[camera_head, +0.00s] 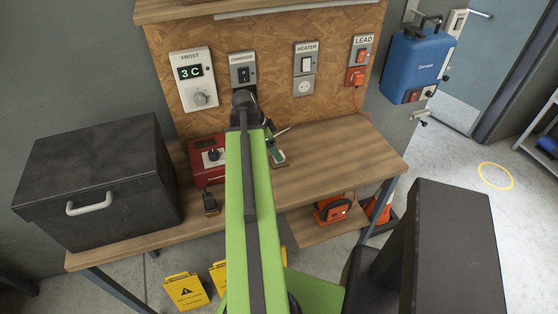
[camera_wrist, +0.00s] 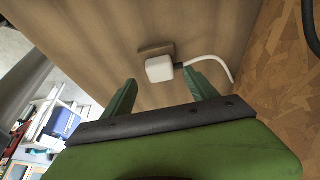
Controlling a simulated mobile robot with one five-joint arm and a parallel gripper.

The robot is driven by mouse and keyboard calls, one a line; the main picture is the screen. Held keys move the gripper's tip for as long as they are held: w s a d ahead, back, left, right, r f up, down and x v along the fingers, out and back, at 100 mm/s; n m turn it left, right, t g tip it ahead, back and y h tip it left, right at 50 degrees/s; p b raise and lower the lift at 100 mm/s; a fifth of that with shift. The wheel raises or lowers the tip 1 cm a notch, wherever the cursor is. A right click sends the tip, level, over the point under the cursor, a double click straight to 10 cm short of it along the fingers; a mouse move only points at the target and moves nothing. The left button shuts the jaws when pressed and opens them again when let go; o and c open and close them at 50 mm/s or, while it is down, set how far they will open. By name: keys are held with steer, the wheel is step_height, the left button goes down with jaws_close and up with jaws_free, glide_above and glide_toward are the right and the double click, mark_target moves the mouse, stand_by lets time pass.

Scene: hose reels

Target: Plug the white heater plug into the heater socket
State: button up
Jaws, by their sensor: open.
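The white heater plug (camera_wrist: 159,69) rests at a small brown block on the wooden bench top in the wrist view. Its white cable (camera_wrist: 215,66) curves off to the right. My gripper (camera_wrist: 160,80) is open, its two green fingers on either side of the plug in the picture, with nothing held. The plug looks just beyond the fingertips; I see no contact. In the head view my gripper (camera_head: 275,150) is low over the bench, and the plug is mostly hidden by it. The heater socket (camera_head: 303,86) is a round white outlet under the HEATER switch (camera_head: 307,64), and it looks empty.
The bench (camera_head: 335,150) is clear to the right. A red device (camera_head: 207,160) and a black box (camera_head: 98,180) stand left. An orange plug (camera_head: 356,76) fills the LEAD socket. A blue container (camera_head: 415,62) hangs at right. Yellow signs (camera_head: 186,291) stand below.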

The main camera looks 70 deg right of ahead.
steer(key=b+x, duration=0.2)
steer(key=x, duration=0.1)
steer(key=shift+d+f, duration=0.1)
steer(key=shift+f, duration=0.15)
steer(key=shift+r, duration=0.2)
steer(key=c, duration=1.3)
steer(key=shift+c, duration=0.2)
steer(key=shift+r, duration=0.1)
